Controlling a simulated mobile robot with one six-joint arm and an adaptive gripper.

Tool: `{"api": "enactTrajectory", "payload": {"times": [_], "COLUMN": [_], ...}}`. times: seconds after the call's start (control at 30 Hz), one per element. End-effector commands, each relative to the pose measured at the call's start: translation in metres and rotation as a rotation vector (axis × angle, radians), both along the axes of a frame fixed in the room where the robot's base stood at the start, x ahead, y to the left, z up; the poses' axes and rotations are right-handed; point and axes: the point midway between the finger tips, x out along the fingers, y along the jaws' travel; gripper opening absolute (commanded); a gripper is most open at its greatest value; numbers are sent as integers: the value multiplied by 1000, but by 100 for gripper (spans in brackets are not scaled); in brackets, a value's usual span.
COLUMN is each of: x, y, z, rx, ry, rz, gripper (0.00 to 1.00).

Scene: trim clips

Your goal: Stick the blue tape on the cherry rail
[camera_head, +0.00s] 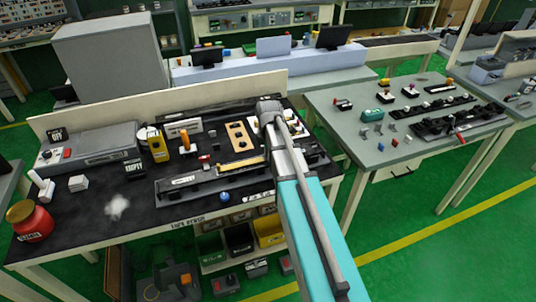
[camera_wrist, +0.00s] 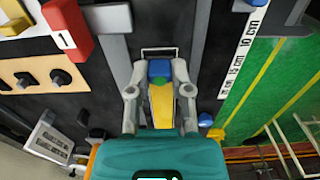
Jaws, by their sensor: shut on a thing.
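In the wrist view my gripper (camera_wrist: 160,80) points down over the dark bench with its two fingers closed on a small blue piece, which looks like the blue tape (camera_wrist: 160,68). A green bit and a yellow strip (camera_wrist: 162,105) show just below it, between the fingers. In the head view my arm hides the gripper. A long grey rail assembly (camera_head: 205,183) lies along the front of the bench, with a light yellowish strip on it. I cannot tell which rail is the cherry one, nor whether the tape touches a rail.
A blue knob (camera_head: 224,196) sits at the front edge, near length labels (camera_wrist: 243,55). A red jar (camera_head: 30,222) and a yellow device (camera_head: 158,149) stand left. A second bench (camera_head: 400,150) with parts is right.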

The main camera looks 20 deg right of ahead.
Motion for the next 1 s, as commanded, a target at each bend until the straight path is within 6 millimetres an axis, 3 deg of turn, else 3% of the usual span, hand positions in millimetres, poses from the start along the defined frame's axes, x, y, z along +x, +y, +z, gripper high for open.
{"api": "enactTrajectory", "payload": {"times": [0.27,0.3,0.5,1.0], "x": [0,0,0,0], "y": [0,0,0,1], "z": [0,0,0,2], "rx": [0,0,0,0], "ry": [0,0,0,0], "rz": [0,0,1,1], "gripper": [0,29,66,67]}}
